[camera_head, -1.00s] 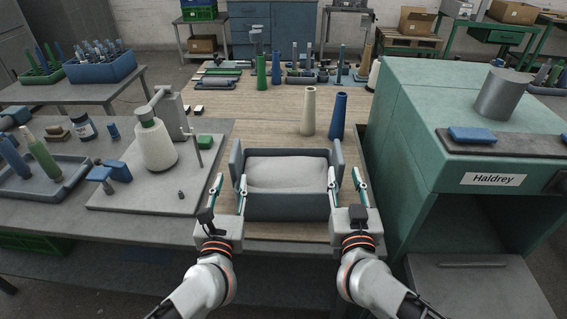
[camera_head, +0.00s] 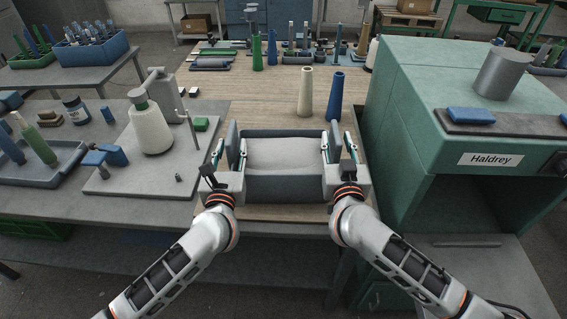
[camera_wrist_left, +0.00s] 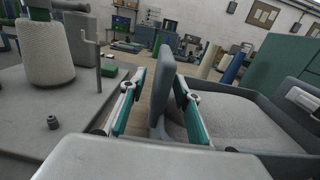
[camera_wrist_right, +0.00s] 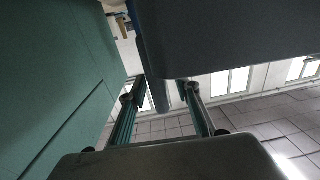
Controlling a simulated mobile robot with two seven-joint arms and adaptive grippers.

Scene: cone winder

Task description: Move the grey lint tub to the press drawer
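The grey lint tub (camera_head: 285,188), filled with pale lint, sits on the wooden tabletop, with an upright plate at each side. My left gripper (camera_head: 229,150) is at its left side; in the left wrist view its open fingers (camera_wrist_left: 160,100) stand either side of the left plate (camera_wrist_left: 157,75), with gaps visible. My right gripper (camera_head: 337,147) is at the right side; in the right wrist view its fingers (camera_wrist_right: 160,105) stand apart around the right plate (camera_wrist_right: 156,85). The green press (camera_head: 415,130), labelled Haldrey, stands to the right. A grey panel with a bar (camera_head: 468,244) lies below its opening.
A cream cone (camera_head: 305,92) and a blue cone (camera_head: 336,97) stand behind the tub. A winder with a white yarn cone (camera_head: 150,128) is on the left table. The press side wall is close to my right gripper. Bare wood lies behind the tub.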

